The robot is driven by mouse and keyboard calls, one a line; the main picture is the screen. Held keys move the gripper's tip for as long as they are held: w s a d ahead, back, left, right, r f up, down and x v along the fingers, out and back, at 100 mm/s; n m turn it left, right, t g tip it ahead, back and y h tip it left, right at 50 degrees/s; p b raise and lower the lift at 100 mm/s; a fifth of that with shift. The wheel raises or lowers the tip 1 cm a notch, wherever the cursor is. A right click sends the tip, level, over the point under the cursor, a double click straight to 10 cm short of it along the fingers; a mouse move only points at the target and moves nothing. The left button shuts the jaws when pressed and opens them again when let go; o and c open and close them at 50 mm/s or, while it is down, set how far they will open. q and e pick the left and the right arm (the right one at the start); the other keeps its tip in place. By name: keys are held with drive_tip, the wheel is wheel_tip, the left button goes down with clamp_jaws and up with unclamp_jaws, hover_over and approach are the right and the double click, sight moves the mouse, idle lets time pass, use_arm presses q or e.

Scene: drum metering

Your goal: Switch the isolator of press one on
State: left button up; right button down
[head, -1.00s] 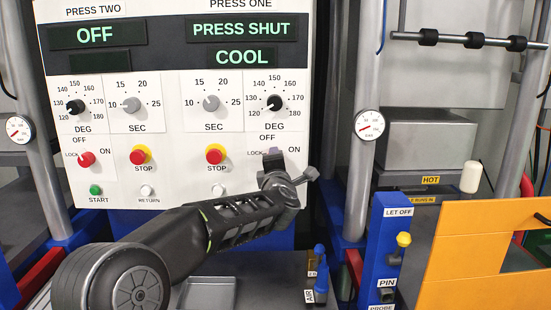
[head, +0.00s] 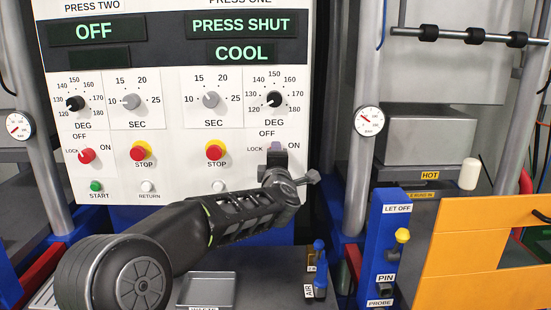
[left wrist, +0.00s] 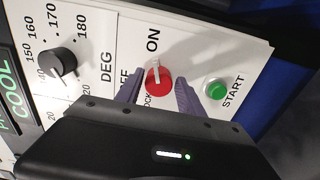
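Press one's isolator is a red knob (left wrist: 158,80) with a white pointer, on the white panel (head: 212,180) under the black DEG dial. In the left wrist view its pointer points toward the ON label (left wrist: 153,40). My left gripper (head: 277,148) is at this knob and hides it in the head view. Its two purple fingers (left wrist: 158,92) stand on either side of the knob, apart, with narrow gaps showing. Press one's display (head: 241,38) reads PRESS SHUT and COOL. My right gripper is not in view.
Press two's red isolator (head: 87,156) is at the panel's left, under a display reading OFF. Red STOP buttons (head: 214,152) and white RETURN buttons sit beside it. A green START button (left wrist: 216,89) is near my left fingers. A blue post (head: 388,240) stands right.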

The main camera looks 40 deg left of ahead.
use_arm(q)
drive_tip(key=shift+o, duration=0.9)
drive_tip(key=b+v, duration=0.1)
drive_tip(key=v, duration=0.7)
drive_tip(key=shift+w, duration=0.1)
